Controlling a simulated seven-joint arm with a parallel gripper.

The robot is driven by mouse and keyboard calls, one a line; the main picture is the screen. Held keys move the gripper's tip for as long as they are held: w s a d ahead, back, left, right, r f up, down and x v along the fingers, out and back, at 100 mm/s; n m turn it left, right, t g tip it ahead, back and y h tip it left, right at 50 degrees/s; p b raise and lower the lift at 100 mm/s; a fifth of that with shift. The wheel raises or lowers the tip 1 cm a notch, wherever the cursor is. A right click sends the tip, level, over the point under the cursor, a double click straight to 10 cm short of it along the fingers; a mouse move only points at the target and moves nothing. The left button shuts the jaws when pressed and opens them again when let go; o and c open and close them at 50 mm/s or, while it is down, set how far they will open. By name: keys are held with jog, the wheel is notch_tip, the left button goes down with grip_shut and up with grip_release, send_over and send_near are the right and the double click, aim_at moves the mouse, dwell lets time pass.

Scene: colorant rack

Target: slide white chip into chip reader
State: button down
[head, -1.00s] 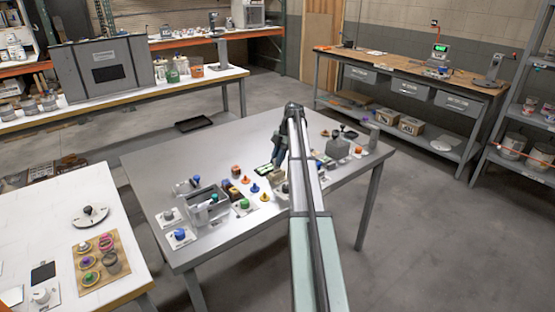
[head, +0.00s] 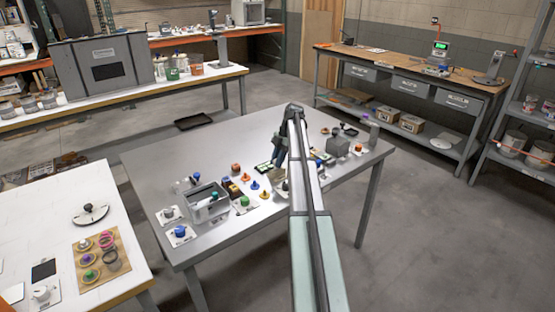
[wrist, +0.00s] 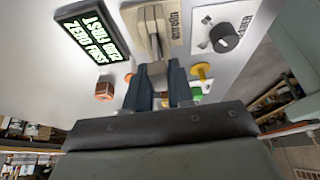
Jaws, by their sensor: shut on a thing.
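My gripper (wrist: 156,78) is shut on a small pale grey-white piece (wrist: 156,69), which looks like the white chip and is mostly hidden between the dark fingers. Just beyond the fingertips in the wrist view is a beige plate (wrist: 174,28) with a grey upright part, which looks like the chip reader. The held piece lines up with that grey part. I cannot tell whether it touches or enters it. In the head view my gripper (head: 276,162) is low over the middle of the metal table, partly hidden by my arm.
A lit text display (wrist: 90,36) lies left of the beige plate, and a dark knob on a white plate (wrist: 223,38) lies right. A red-brown button (wrist: 104,90) and a yellow peg (wrist: 202,72) flank the fingers. A grey open bin (head: 208,208) stands at the table's left.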

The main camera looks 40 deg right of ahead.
jog(key=shift+f, duration=0.9)
jog(key=c, duration=0.9)
grip_release()
jog(key=shift+s, duration=0.1)
jog(key=v, duration=1.3)
jog(key=shift+d+r, duration=0.15)
jog(key=shift+r, duration=0.2)
